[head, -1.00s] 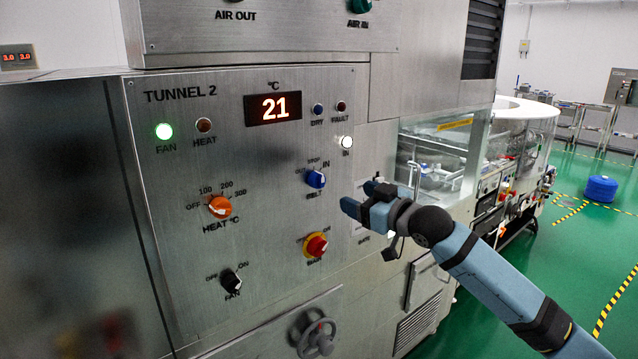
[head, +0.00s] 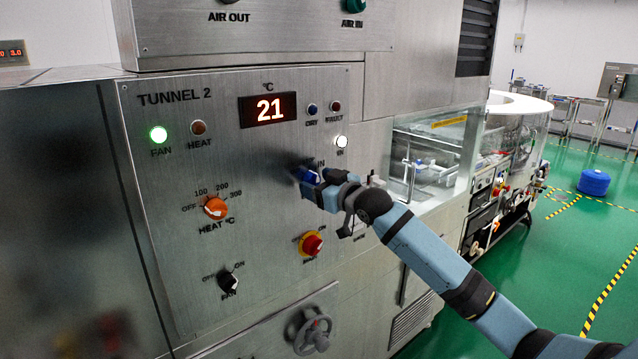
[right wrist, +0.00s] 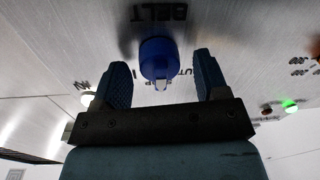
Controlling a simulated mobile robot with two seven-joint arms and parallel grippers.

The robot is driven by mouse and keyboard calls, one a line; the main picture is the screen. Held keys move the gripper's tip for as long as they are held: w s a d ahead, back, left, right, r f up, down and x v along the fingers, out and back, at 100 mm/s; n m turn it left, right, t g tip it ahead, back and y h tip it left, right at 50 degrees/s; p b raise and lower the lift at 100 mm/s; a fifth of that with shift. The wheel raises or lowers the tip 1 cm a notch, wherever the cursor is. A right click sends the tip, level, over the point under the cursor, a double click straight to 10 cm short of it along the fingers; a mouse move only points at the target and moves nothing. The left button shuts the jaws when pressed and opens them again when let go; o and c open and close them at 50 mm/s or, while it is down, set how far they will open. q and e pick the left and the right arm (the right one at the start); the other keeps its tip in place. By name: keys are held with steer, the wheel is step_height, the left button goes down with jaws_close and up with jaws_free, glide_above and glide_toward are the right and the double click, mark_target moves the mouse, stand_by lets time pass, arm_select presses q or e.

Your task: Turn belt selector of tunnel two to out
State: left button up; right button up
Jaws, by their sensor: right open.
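The tunnel two belt selector is a round blue knob (head: 309,177) on the steel panel, partly hidden by my right gripper in the head view. In the right wrist view the blue knob (right wrist: 158,54) sits between the two fingers of my right gripper (right wrist: 160,68), with gaps on both sides. The gripper is open, and its fingers reach up around the knob near the panel. A pale mark on the knob faces the gripper's palm in that view; its exact setting is hard to tell. The IN lamp (head: 341,142) is lit white. My left gripper is out of view.
The orange heat knob (head: 215,208) is left of the belt knob. The red knob on yellow (head: 312,244) and black fan knob (head: 229,281) are below. A handwheel (head: 313,333) juts out lower down.

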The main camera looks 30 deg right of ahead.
steer(key=c, duration=0.9)
